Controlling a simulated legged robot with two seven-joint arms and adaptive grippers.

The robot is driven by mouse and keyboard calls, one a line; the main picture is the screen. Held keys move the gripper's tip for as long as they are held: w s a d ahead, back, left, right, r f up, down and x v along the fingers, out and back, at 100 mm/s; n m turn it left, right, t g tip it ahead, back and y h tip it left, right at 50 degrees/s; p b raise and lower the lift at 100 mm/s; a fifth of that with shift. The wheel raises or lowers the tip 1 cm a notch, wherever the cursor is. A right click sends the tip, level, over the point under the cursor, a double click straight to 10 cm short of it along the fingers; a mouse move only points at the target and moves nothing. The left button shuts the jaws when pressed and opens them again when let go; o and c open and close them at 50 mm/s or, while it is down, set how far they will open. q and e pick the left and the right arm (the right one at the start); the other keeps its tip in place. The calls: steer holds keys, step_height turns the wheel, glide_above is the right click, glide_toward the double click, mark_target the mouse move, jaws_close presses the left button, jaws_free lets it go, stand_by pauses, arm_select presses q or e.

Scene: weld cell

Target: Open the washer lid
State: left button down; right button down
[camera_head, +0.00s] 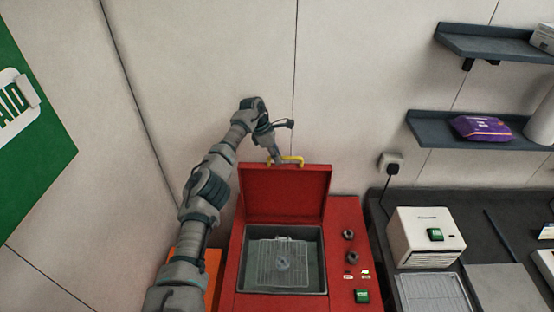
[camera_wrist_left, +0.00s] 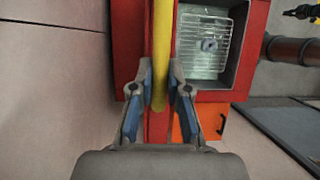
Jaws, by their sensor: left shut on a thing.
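The washer lid (camera_head: 285,193) is a red panel that stands raised, close to upright, at the back of the red washer (camera_head: 345,270). A yellow handle (camera_head: 292,160) runs along the lid's top edge. My left gripper (camera_head: 275,158) is at the handle, near its left end. In the left wrist view the yellow handle (camera_wrist_left: 161,60) passes between the two fingers of the left gripper (camera_wrist_left: 160,95), which is shut on it. The open basin (camera_head: 284,262) shows a wire rack with a small grey round part (camera_head: 284,264) on it. My right gripper is not in view.
A dark bench (camera_head: 500,260) to the right holds a cream box-shaped unit (camera_head: 425,238) and a wire tray (camera_head: 432,292). Wall shelves (camera_head: 470,128) hang above it. A plain wall stands close behind the lid.

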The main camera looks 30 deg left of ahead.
arm_select(q)
steer(key=shift+a+f, duration=0.1)
steer(key=shift+f, duration=0.2)
steer(key=c, duration=1.1)
jaws_free()
steer(key=shift+w, duration=0.2)
steer(key=shift+c, duration=0.2)
steer(key=shift+w, duration=0.15)
steer(key=shift+r, duration=0.1)
